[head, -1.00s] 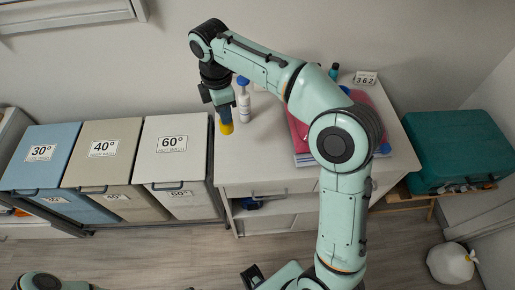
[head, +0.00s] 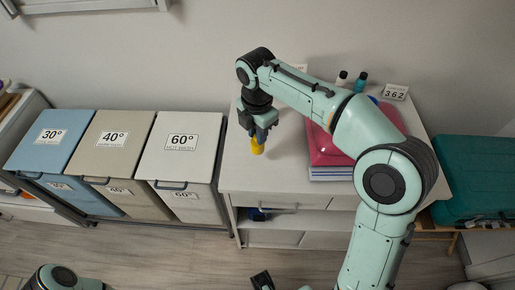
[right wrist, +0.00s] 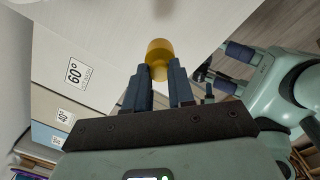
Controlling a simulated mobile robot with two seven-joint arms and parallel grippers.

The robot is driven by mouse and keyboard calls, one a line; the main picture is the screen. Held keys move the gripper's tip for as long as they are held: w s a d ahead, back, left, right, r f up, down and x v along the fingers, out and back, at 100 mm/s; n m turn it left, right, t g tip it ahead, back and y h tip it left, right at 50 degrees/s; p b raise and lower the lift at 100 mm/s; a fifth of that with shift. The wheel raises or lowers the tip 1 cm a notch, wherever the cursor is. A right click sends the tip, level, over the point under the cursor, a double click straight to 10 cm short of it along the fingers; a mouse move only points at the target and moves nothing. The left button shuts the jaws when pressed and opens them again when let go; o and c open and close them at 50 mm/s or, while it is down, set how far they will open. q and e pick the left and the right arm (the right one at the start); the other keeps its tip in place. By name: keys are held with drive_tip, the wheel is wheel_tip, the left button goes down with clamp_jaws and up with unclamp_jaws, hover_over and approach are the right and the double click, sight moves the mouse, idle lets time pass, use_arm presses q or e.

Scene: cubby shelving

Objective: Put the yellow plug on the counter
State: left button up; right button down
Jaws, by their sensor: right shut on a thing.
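The yellow plug (head: 257,146) is between the fingertips of my right gripper (head: 260,134), over the left part of the white counter (head: 285,178). In the right wrist view the plug (right wrist: 159,58) shows as a yellow cylinder with a wider end, and both fingers of my right gripper (right wrist: 160,74) are closed on it. The pale counter surface (right wrist: 190,18) lies beyond it. I cannot tell whether the plug touches the counter.
The counter's front left is clear.

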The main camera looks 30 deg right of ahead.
sight(257, 146)
drive_tip(key=shift+f+b, duration=0.5)
drive_tip(key=shift+f, duration=2.45)
drive_tip(key=shift+f, duration=0.2)
drive_tip(key=c, duration=1)
unclamp_jaws()
drive_tip(key=shift+o, duration=0.2)
wheel_tip(257, 146, up, 12)
drive_tip(key=p, duration=0.2)
drive_tip(key=shift+s+a+r+p, duration=0.15)
drive_tip(key=shift+r+p, duration=0.1)
drive_tip(key=shift+p, duration=0.15)
